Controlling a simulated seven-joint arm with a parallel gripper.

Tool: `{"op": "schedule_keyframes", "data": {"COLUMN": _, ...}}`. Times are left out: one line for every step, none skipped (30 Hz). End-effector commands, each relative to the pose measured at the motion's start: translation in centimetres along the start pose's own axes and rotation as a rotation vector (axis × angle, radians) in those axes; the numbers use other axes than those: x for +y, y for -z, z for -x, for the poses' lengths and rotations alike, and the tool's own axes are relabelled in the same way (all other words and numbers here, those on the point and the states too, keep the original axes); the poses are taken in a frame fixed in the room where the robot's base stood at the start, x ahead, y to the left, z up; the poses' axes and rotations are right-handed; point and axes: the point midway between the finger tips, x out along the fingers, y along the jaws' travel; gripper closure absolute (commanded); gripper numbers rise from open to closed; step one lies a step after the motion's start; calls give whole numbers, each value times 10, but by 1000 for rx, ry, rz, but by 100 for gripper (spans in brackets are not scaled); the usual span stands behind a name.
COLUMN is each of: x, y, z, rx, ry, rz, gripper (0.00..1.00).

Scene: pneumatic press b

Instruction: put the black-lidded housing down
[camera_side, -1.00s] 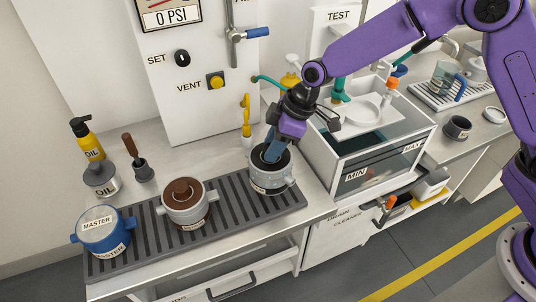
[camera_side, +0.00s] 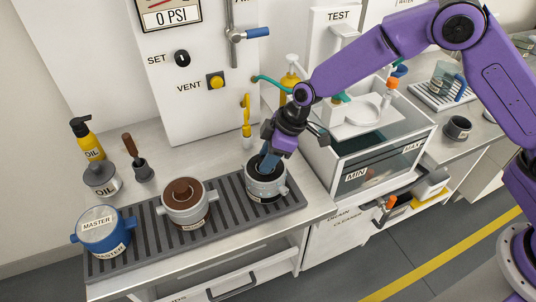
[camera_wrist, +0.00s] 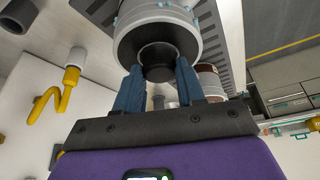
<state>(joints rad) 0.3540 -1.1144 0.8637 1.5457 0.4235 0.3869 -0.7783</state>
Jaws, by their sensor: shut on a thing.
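The black-lidded housing (camera_side: 266,187) is a light grey cylinder with side lugs and a label low on its front. It is upright at the right end of the ribbed mat (camera_side: 231,203); I cannot tell whether its base touches the mat. My gripper (camera_side: 268,162) comes down from above and is shut on its black lid, which the fingers partly hide. In the wrist view the two blue fingers of my gripper (camera_wrist: 158,78) stand on either side of the round dark top part of the housing (camera_wrist: 158,28).
A brown-topped housing (camera_side: 184,203) and a blue MASTER pot (camera_side: 103,232) stand on the same mat to the left. A clear-walled water tank (camera_side: 375,160) is close on the right. A yellow-handled tool (camera_side: 246,125) stands behind. Oil bottles are at the far left.

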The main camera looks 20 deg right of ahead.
Motion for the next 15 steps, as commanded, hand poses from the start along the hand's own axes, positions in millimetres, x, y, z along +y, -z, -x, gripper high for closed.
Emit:
{"op": "schedule_keyframes", "data": {"x": 0, "y": 1, "z": 0, "rx": 3, "ry": -2, "rz": 0, "gripper": 100}}
{"op": "schedule_keyframes", "data": {"x": 0, "y": -1, "z": -1, "rx": -1, "ry": 0, "rz": 0, "gripper": 52}}
{"op": "schedule_keyframes", "data": {"x": 0, "y": -1, "z": -1, "rx": -1, "ry": 0, "rz": 0, "gripper": 39}}
{"op": "schedule_keyframes", "data": {"x": 0, "y": -1, "z": -1, "rx": -1, "ry": 0, "rz": 0, "gripper": 36}}
{"op": "schedule_keyframes", "data": {"x": 0, "y": -1, "z": -1, "rx": -1, "ry": 0, "rz": 0, "gripper": 36}}
{"op": "schedule_keyframes", "data": {"x": 0, "y": -1, "z": -1, "rx": -1, "ry": 0, "rz": 0, "gripper": 36}}
{"op": "schedule_keyframes", "data": {"x": 0, "y": -1, "z": -1, "rx": -1, "ry": 0, "rz": 0, "gripper": 36}}
{"op": "schedule_keyframes", "data": {"x": 0, "y": 0, "z": -1, "rx": -1, "ry": 0, "rz": 0, "gripper": 36}}
{"op": "schedule_keyframes", "data": {"x": 0, "y": 0, "z": -1, "rx": -1, "ry": 0, "rz": 0, "gripper": 36}}
{"op": "schedule_keyframes", "data": {"x": 0, "y": 0, "z": -1, "rx": -1, "ry": 0, "rz": 0, "gripper": 36}}
{"op": "schedule_keyframes", "data": {"x": 0, "y": 0, "z": -1, "rx": -1, "ry": 0, "rz": 0, "gripper": 36}}
{"op": "schedule_keyframes", "data": {"x": 0, "y": 0, "z": 0, "rx": 0, "ry": 0, "rz": 0, "gripper": 36}}
{"op": "schedule_keyframes", "data": {"x": 0, "y": 0, "z": 0, "rx": 0, "ry": 0, "rz": 0, "gripper": 36}}
{"op": "schedule_keyframes", "data": {"x": 0, "y": 1, "z": 1, "rx": 0, "ry": 0, "rz": 1, "gripper": 36}}
{"op": "schedule_keyframes", "data": {"x": 0, "y": 1, "z": 4, "rx": 1, "ry": -1, "rz": 1, "gripper": 36}}
